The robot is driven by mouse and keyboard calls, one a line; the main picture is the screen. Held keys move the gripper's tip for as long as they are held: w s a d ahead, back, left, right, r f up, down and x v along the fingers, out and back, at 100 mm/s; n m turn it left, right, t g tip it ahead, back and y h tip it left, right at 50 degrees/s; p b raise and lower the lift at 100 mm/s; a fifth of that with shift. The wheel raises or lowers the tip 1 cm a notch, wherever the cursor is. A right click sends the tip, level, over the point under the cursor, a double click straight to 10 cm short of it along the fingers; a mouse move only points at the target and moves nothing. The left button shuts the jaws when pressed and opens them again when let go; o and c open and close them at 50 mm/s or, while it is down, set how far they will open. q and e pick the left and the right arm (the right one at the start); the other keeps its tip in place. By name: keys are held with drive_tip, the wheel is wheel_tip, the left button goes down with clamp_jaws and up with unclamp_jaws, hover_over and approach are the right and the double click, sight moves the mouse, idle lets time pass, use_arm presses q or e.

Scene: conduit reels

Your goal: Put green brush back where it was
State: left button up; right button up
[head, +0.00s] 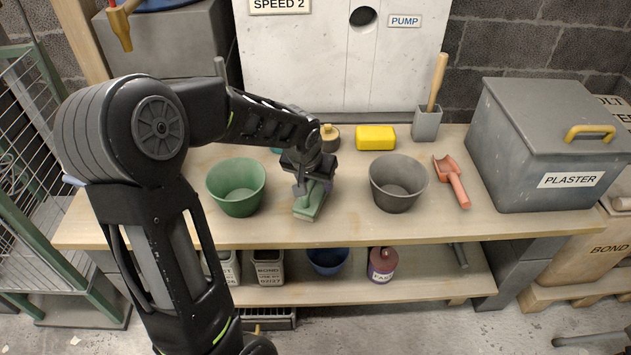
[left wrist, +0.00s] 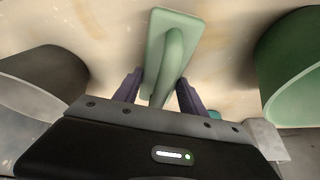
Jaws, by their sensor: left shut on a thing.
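The green brush (head: 307,208), a flat pale-green block with a raised handle, is at the middle of the wooden bench, between a green bucket (head: 237,187) and a grey bucket (head: 398,183). My left gripper (head: 314,184) reaches down over it and is shut on it, hiding its far part in the head view. In the left wrist view the brush (left wrist: 172,48) extends out between the two dark fingers. I cannot tell whether it rests on the bench or is just above it. My right gripper is not in view.
A yellow sponge-like block (head: 376,138), a grey holder (head: 427,124) with a wooden-handled tool, a red scoop (head: 452,181) and a plaster bin (head: 548,150) stand on the bench (head: 480,222). The bench's front strip is clear. A lower shelf (head: 420,280) holds containers.

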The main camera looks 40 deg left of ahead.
use_arm(q)
drive_tip(key=o, duration=1)
drive_tip(key=shift+f, duration=0.15)
drive_tip(key=shift+c, duration=0.2)
drive_tip(key=o, duration=0.5)
drive_tip(key=shift+c, duration=0.2)
drive_tip(key=shift+r, duration=0.2)
drive_tip(key=shift+r, duration=0.25)
drive_tip(key=p+v, duration=0.2)
drive_tip(key=v, duration=0.9)
drive_tip(key=shift+s+d+r+p, duration=0.15)
drive_tip(key=shift+s+r+p, duration=0.1)
drive_tip(key=shift+p, duration=0.15)
